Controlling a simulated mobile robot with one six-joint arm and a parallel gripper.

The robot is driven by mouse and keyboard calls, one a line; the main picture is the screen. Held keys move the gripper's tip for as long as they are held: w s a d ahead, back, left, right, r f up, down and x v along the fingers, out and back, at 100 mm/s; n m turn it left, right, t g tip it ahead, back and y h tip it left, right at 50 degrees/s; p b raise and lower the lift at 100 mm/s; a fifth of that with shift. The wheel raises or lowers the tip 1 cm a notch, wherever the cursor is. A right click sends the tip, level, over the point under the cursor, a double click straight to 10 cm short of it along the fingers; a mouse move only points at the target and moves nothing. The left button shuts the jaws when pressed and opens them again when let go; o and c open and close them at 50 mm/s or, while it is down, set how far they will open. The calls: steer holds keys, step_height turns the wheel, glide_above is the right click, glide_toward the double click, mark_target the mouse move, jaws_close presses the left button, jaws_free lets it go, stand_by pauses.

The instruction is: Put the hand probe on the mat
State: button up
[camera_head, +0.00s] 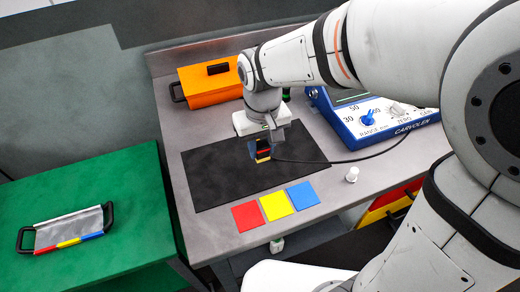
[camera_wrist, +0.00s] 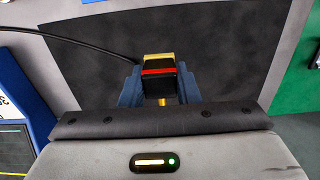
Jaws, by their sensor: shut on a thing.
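The hand probe (camera_head: 263,152) is a small black block with a red and a yellow band. A dark cable runs from it to the blue instrument. My gripper (camera_head: 261,151) is shut on it, above the middle of the black mat (camera_head: 215,167). In the wrist view, the probe (camera_wrist: 158,75) sits between the two blue-grey fingers of my gripper (camera_wrist: 159,88), with the mat (camera_wrist: 235,45) behind it. I cannot tell whether the probe touches the mat.
A blue instrument (camera_head: 378,122) stands right of the mat. Red (camera_head: 247,216), yellow (camera_head: 276,206) and blue (camera_head: 303,195) squares lie in front. An orange case (camera_head: 210,86) stands behind, a white peg (camera_head: 352,174) at right. A green cabinet (camera_head: 90,205) is at left.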

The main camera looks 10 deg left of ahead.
mark_target(260, 160)
steer(key=shift+s+a+f, duration=0.1)
steer(key=shift+a+f, duration=0.05)
steer(key=shift+f, duration=2.3)
steer(key=shift+f, duration=0.15)
steer(key=o, duration=1)
step_height(260, 160, up, 12)
steer(key=shift+r, duration=0.15)
steer(key=s+d+f+m+t, duration=0.1)
steer(key=s+d+m, duration=0.2)
steer(key=d, duration=0.8)
steer(key=s+d+f+m+t, duration=0.1)
steer(key=s+d+m, duration=0.2)
steer(key=d, duration=0.8)
steer(key=shift+d+f+t, duration=0.3)
steer(key=shift+t, duration=0.1)
